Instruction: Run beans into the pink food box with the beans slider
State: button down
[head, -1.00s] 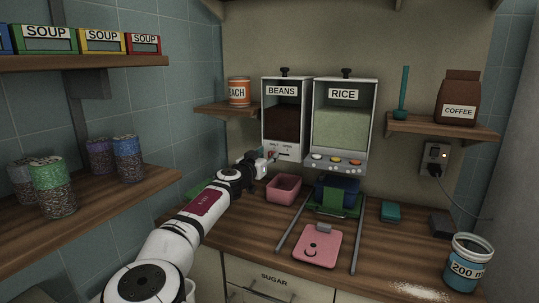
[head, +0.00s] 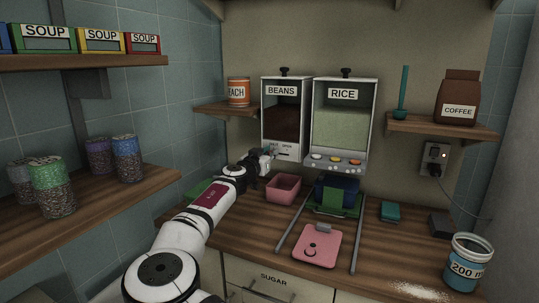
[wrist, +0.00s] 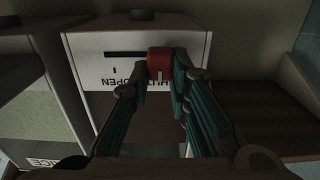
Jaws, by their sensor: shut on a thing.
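The beans dispenser (head: 286,88) hangs on the back wall with dark beans behind its window. Its red beans slider (wrist: 159,61) sits at the SHUT end of its slot, with the slot running left towards OPEN in the upside-down wrist view. My gripper (wrist: 160,75) is shut on the slider, a finger on each side. In the head view my gripper (head: 268,160) is at the lower left of the dispenser front and hides the slider. The pink food box (head: 283,190) stands open on the counter below the dispenser; its inside bottom is hidden.
The rice dispenser (head: 340,120) hangs right of the beans. A blue box (head: 335,188) stands below it near a green piece. A pink lid-like piece (head: 317,246) lies between two rails. A 200 ml tub (head: 467,262) and white spill are at front right. Shelves with jars flank the left.

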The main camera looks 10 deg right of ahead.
jog(key=shift+s+d+b, duration=0.45)
jog(key=shift+d+b, duration=0.15)
jog(key=c, duration=1.5)
grip_release()
jog(key=v, duration=1.2)
